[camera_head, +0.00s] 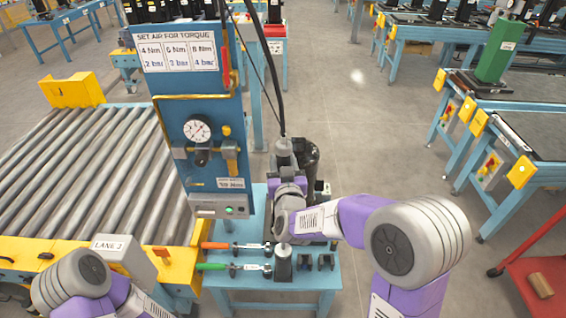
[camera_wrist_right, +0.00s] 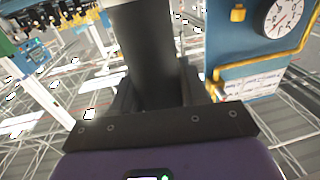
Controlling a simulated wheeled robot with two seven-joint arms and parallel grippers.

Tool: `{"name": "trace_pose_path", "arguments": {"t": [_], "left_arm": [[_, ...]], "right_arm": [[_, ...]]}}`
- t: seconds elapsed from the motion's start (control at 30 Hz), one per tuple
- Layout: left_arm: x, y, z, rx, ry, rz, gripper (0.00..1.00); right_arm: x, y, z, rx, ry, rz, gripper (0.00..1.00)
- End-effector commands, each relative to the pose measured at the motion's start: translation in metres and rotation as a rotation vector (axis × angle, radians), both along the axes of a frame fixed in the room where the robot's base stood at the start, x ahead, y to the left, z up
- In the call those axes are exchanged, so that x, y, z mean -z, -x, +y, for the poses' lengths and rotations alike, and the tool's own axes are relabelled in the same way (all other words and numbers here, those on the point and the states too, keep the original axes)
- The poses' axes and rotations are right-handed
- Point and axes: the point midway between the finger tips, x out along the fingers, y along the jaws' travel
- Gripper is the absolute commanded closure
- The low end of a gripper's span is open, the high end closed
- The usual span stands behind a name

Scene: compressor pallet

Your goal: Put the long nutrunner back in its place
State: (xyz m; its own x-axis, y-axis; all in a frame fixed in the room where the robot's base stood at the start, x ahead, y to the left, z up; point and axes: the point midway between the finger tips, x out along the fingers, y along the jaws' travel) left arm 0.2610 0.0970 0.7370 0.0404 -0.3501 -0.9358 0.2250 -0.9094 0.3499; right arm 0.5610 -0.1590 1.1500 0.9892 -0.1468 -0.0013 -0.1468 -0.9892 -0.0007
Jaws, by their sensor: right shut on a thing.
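My right gripper (camera_head: 288,178) is shut on the long nutrunner (camera_head: 284,149), a dark grey tool with a black hose rising from its top. It is upright, above the back of the small blue table (camera_head: 330,280). In the right wrist view, the nutrunner (camera_wrist_right: 145,60) is a thick dark cylinder running up from between the jaws. My gripper and wrist hide its lower part in the head view. A dark upright piece (camera_head: 282,264) stands on the table below my wrist; I cannot tell whether it is a holder or another tool. My left gripper is out of view.
Orange-handled (camera_head: 216,245) and green-handled (camera_head: 212,266) wrenches lie at the table's left. A blue torque panel with a gauge (camera_head: 197,130) rises just left of my gripper. A black cylinder (camera_head: 308,158) stands close behind.

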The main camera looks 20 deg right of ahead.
Motion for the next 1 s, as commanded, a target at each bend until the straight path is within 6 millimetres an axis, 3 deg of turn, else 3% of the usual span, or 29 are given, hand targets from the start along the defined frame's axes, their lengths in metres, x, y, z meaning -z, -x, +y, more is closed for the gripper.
{"name": "trace_pose_path", "arguments": {"t": [1.0], "left_arm": [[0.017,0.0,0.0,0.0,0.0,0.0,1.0]], "right_arm": [[0.014,-0.001,0.0,0.0,0.0,-0.011,1.0]]}}
